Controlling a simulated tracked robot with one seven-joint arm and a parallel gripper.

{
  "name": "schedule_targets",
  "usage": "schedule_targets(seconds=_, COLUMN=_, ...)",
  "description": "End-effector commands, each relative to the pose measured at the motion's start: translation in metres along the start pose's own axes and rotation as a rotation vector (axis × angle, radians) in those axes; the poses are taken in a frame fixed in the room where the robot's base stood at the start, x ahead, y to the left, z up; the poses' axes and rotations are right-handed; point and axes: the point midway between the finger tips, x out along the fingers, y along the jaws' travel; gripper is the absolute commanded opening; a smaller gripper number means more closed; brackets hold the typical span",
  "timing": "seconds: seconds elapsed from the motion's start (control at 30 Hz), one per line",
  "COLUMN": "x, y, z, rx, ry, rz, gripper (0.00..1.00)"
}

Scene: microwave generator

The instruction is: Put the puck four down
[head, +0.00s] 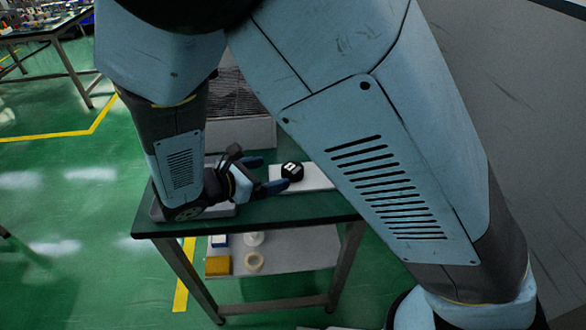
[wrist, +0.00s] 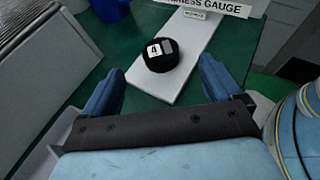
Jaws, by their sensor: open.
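The puck four (wrist: 159,54) is a black round puck with a white label reading 4 and a grey square on top. It rests on a white plate (wrist: 187,75) on the green table, and it also shows in the head view (head: 292,171). My gripper (wrist: 161,82) is open, with its two blue fingers apart and nothing between the tips. The puck lies just beyond the fingertips, roughly centred between them. In the head view my gripper (head: 270,174) is just left of the puck, low over the table. Part of the plate is hidden by my arm.
A sign ending in "NESS GAUGE" (wrist: 215,6) stands at the far end of the plate. A grey ribbed unit (head: 243,107) stands behind the gripper. A blue object (wrist: 110,9) is at the back. A lower shelf (head: 290,262) holds a yellow box (head: 217,265) and a tape roll (head: 254,262).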

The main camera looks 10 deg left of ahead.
Motion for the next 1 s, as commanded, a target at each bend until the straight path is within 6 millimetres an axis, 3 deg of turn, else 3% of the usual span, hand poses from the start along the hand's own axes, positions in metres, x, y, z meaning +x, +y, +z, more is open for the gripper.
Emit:
schedule_targets(seconds=0.1, x=0.017, y=0.0, z=0.001, rx=0.0, ry=-0.001, rz=-0.003, gripper=0.93)
schedule_targets(seconds=0.37, x=0.033, y=0.0, z=-0.001, rx=0.001, ry=-0.001, rz=-0.005, gripper=0.93)
schedule_targets(seconds=0.7, x=0.074, y=0.001, z=-0.005, rx=0.001, ry=-0.002, rz=-0.005, gripper=0.93)
schedule_targets(seconds=1.0, x=0.079, y=0.001, z=-0.005, rx=0.003, ry=0.0, rz=-0.004, gripper=0.93)
